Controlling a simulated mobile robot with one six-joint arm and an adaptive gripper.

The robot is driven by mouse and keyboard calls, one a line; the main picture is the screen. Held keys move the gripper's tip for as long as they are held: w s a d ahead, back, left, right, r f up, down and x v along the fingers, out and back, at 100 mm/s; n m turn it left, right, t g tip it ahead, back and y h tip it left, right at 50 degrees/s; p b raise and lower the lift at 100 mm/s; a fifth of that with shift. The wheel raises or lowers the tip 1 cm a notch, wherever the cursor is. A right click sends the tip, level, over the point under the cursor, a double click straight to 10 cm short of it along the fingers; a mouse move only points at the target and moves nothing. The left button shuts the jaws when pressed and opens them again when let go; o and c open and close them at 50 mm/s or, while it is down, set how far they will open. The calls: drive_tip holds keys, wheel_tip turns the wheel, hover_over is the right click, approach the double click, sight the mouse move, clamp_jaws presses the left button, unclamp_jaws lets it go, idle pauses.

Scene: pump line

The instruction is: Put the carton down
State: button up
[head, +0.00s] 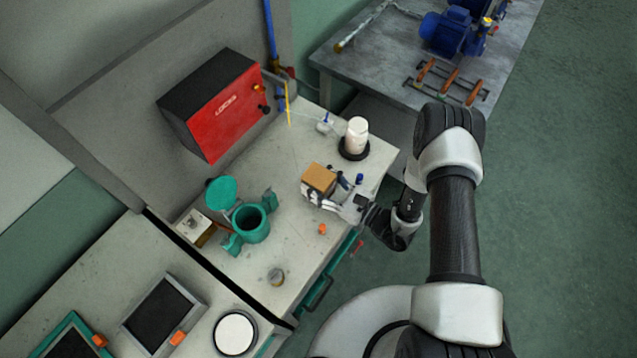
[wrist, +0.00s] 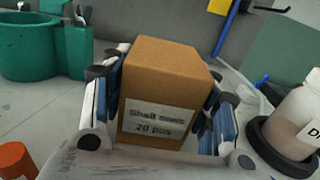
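The carton (head: 319,179) is a small brown box at my gripper, over the right part of the grey workbench top (head: 285,150). In the wrist view the carton (wrist: 165,85) stands between the two fingers, with a white label reading "Shaft seals 20 pcs" facing me. My gripper (wrist: 165,110) has a finger along each side of the carton and looks shut on it. In the head view my gripper (head: 322,190) reaches in from the right. I cannot tell whether the carton's underside touches the bench; its lower part is hidden by the gripper.
A white bottle (head: 357,132) in a black ring stands behind right of the carton. A teal pot (head: 250,224) stands to the left, with a red box (head: 222,110) at the back. A small orange cap (head: 322,229) lies in front. Bare bench lies between carton and pot.

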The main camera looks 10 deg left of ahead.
drive_tip(key=c, duration=0.9)
drive_tip(key=shift+o, duration=0.2)
drive_tip(key=shift+r, duration=0.1)
